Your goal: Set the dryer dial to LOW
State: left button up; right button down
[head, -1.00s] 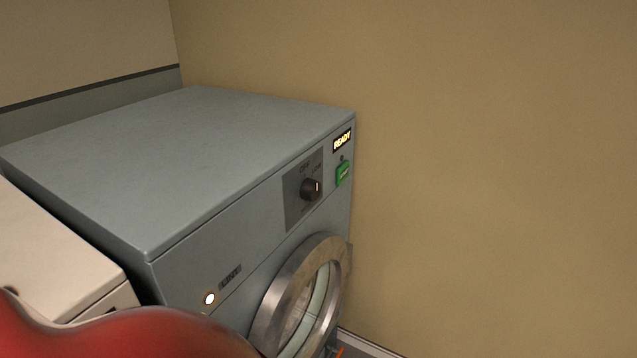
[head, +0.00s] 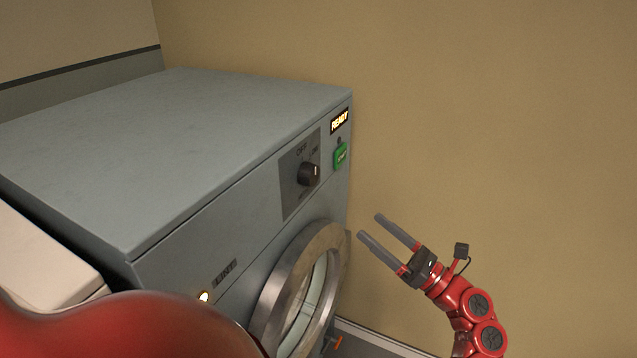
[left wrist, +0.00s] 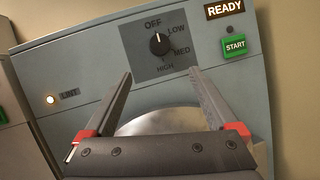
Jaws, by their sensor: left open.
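The dryer dial (head: 309,173) is a dark round knob on a dark grey plate on the dryer's front. In the left wrist view the dial (left wrist: 160,44) has OFF above it and LOW, MED and HIGH running down its right side. Its white mark points up toward OFF. My left gripper (head: 370,226) is open and empty, its two grey fingers pointing at the dryer front, to the right of and below the dial. In the left wrist view the left gripper (left wrist: 160,75) frames the area below the dial, apart from it. My right gripper does not show.
A green START button (head: 341,157) and a lit READY display (head: 340,121) sit right of the dial. The round door (head: 270,310) bulges below it. A lit LINT lamp (left wrist: 50,99) is at left. A tan wall (head: 500,120) stands beyond the dryer.

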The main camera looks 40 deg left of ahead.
aim_at(314, 179)
pick_arm(q)
jog(key=p+x, duration=0.4)
jog(key=x, duration=1.2)
jog(key=shift+a, duration=0.1)
jog(key=shift+c, duration=0.4)
jog(key=c, duration=1.3)
